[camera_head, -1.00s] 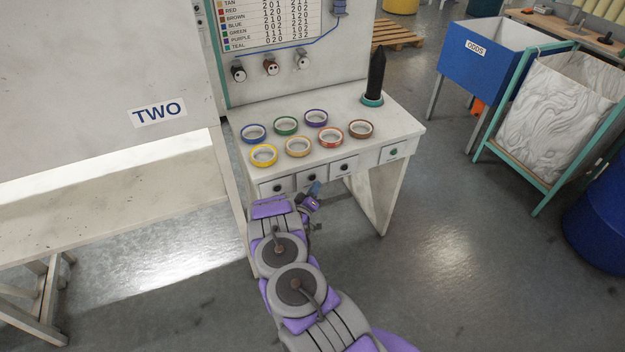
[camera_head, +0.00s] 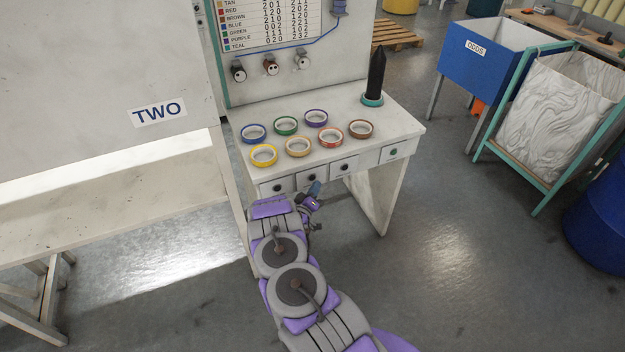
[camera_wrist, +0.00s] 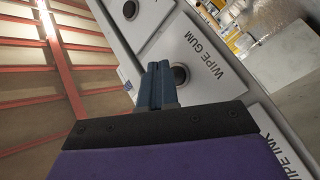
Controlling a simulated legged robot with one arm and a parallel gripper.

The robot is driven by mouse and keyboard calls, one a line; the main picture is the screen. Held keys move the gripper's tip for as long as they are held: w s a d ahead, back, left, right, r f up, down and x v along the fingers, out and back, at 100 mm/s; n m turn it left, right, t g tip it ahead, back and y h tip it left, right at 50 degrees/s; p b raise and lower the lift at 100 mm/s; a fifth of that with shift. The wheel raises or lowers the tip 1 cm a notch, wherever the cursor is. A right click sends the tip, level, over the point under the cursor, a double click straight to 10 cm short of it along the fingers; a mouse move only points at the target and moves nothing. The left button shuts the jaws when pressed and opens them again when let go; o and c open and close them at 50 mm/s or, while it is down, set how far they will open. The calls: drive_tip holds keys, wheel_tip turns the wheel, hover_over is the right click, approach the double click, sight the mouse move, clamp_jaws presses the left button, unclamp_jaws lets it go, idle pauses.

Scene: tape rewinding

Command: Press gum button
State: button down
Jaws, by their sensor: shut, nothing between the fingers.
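The panel lettered WIPE GUM (camera_wrist: 212,62) fills the middle of the wrist view. Its round black button (camera_wrist: 180,75) sits just right of my blue fingertips (camera_wrist: 158,72), which overlap its left edge in the picture. I cannot tell whether they touch it. In the head view my gripper (camera_head: 315,188) is at the front of the white table, just below the second button from the left (camera_head: 311,177). The lettering there is too small to read. My gripper is shut and empty.
A neighbouring panel reads WIPE INK (camera_wrist: 282,138); another black button (camera_wrist: 130,10) is at the top. Coloured tape rings, such as the yellow one (camera_head: 264,155), lie on the white tabletop (camera_head: 395,117). A black cone (camera_head: 376,75) stands at its back right.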

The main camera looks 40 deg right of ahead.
drive_tip(key=shift+w+d, duration=0.2)
drive_tip(key=shift+w, duration=0.55)
idle(0.8)
drive_tip(key=shift+r, duration=0.1)
drive_tip(key=shift+s+a, duration=0.2)
drive_tip(key=shift+s, duration=0.55)
drive_tip(key=s+p, duration=0.1)
drive_tip(key=s, duration=0.1)
drive_tip(key=s+a+p, duration=0.1)
drive_tip(key=s, duration=0.2)
drive_tip(key=shift+a, duration=0.1)
idle(0.4)
idle(0.8)
